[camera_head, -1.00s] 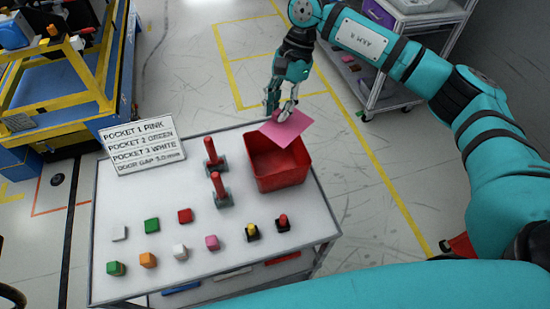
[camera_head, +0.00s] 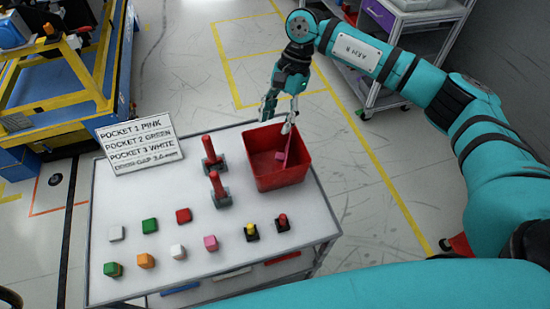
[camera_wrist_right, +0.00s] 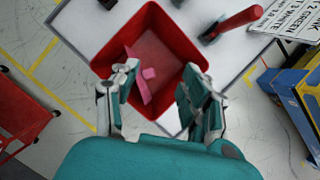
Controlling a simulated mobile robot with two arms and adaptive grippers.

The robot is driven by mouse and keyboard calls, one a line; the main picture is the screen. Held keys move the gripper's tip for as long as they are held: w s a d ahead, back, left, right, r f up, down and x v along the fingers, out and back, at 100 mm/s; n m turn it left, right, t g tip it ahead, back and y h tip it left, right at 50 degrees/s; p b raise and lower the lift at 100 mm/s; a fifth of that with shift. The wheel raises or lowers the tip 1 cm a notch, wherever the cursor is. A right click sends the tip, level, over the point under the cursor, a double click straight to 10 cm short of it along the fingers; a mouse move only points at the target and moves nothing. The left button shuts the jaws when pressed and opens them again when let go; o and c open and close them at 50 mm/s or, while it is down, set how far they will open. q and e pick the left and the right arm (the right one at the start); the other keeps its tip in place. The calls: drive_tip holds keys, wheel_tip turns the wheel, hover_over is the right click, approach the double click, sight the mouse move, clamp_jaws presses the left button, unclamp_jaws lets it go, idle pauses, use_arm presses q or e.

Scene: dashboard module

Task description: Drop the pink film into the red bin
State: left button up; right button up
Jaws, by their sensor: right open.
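The red bin (camera_head: 297,179) stands at the right back corner of the white table, and it also shows in the right wrist view (camera_wrist_right: 180,25). The pink film (camera_head: 282,157) is inside the bin, seen steeply tilted near its right side. In the right wrist view the film (camera_wrist_right: 135,88) shows with a small pink tab (camera_wrist_right: 149,73) on it. My right gripper (camera_head: 279,116) is above the bin with its fingers spread apart; they also show in the right wrist view (camera_wrist_right: 160,82). Whether the film touches a finger is unclear. My left gripper is out of view.
Two red-handled clamps (camera_head: 214,165) stand just left of the bin. Several coloured blocks (camera_head: 150,225) and two buttons (camera_head: 282,222) lie at the table's front. A sign (camera_head: 135,143) stands at the back left. A grey shelf cart (camera_head: 405,60) is behind on the right.

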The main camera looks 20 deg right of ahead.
drive_tip(key=v, duration=1.2)
drive_tip(key=shift+f, duration=0.1)
